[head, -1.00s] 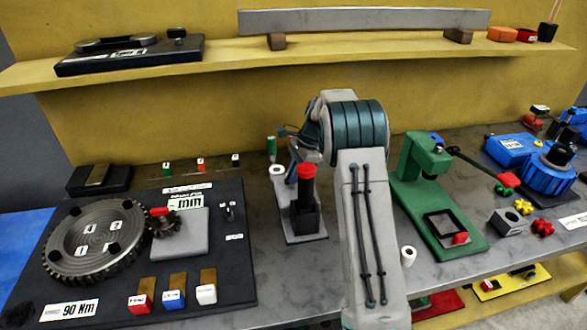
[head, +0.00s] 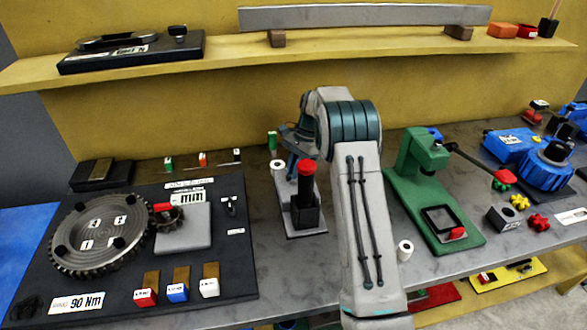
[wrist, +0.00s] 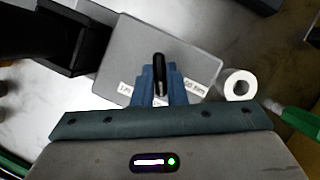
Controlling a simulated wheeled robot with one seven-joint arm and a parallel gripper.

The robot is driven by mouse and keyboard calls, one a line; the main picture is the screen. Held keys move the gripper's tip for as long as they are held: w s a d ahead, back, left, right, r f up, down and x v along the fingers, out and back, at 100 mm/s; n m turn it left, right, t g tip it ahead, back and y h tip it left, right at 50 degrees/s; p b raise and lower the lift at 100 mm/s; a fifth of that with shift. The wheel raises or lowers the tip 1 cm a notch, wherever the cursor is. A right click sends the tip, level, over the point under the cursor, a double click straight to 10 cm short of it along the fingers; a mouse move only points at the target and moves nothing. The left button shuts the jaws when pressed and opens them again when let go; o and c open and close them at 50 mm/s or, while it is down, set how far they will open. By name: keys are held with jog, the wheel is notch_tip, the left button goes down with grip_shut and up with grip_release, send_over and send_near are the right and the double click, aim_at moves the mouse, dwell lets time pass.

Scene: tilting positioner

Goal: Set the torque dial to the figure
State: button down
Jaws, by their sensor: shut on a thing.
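In the wrist view, a thin black dial handle (wrist: 159,72) stands over a grey plate (wrist: 120,62). My gripper (wrist: 157,88) has its blue fingers shut on this handle. In the head view, my gripper (head: 290,140) is behind the black column with a red top (head: 305,185), partly hidden by my arm; the dial is hidden there. A white figure card (head: 78,303) on the dark board reads 90 Nm.
A white roll (head: 277,167) and a green-capped item (head: 272,140) stand close to the gripper. A green press (head: 425,200) stands right of my arm. The dark board (head: 225,270) with a toothed wheel (head: 98,235) lies left. A shelf (head: 350,52) runs above.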

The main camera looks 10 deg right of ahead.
jog(key=c, duration=1.5)
grip_release()
jog(key=shift+o, duration=0.2)
jog(key=b+v, duration=0.1)
jog(key=v, duration=0.6)
jog(key=shift+r, duration=0.25)
jog(key=shift+w, duration=0.1)
